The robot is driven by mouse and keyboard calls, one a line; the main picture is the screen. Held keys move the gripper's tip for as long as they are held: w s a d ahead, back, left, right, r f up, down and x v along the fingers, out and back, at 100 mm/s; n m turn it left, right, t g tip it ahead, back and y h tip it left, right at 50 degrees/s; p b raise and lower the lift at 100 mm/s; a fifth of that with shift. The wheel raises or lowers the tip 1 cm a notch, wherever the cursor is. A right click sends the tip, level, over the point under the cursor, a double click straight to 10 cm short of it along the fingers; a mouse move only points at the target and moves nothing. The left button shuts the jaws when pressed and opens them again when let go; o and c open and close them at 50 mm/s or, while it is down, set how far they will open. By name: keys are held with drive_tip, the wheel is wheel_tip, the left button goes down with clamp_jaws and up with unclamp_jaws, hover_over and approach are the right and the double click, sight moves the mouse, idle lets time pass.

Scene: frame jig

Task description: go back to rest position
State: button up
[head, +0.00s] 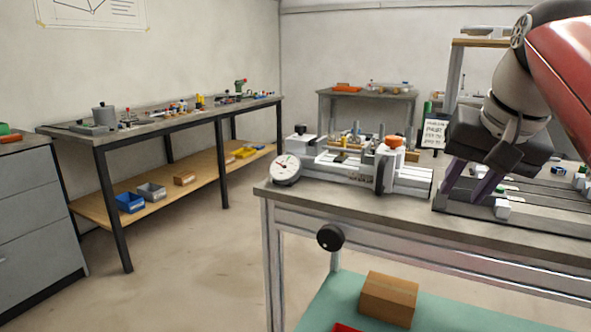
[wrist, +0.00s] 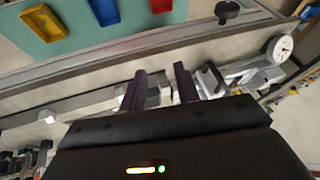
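My gripper (head: 461,192) hangs at the right of the head view, over the right part of the workbench (head: 350,205). Its two dark purple fingers stand apart, and I see nothing clearly held between them. In the wrist view my gripper (wrist: 160,82) also shows a gap between the fingers, with pale bench fittings behind it. The fingertips are close to the rail fixture (head: 540,205); whether they touch it I cannot tell. My arm is bent down from the upper right.
Left of my gripper stands a metal jig (head: 405,178) with a dial gauge (head: 286,168) and an orange knob (head: 394,142). A cardboard box (head: 388,299) sits on the green lower shelf (head: 335,305). A long side table (head: 150,122) lines the left wall. The floor between is clear.

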drive_tip(key=s+a+f+n, duration=0.1)
drive_tip(key=s+a+f, duration=0.2)
drive_tip(key=f, duration=0.5)
drive_tip(key=s+a+f+n, duration=0.1)
drive_tip(key=s+f, duration=0.3)
drive_tip(key=f, duration=0.5)
drive_tip(key=s+a+f+n, duration=0.2)
drive_tip(key=s+a+f, duration=0.2)
drive_tip(key=f, duration=0.5)
drive_tip(key=shift+s+a+f, duration=0.2)
drive_tip(key=shift+a+f, duration=0.05)
drive_tip(key=shift+a, duration=0.05)
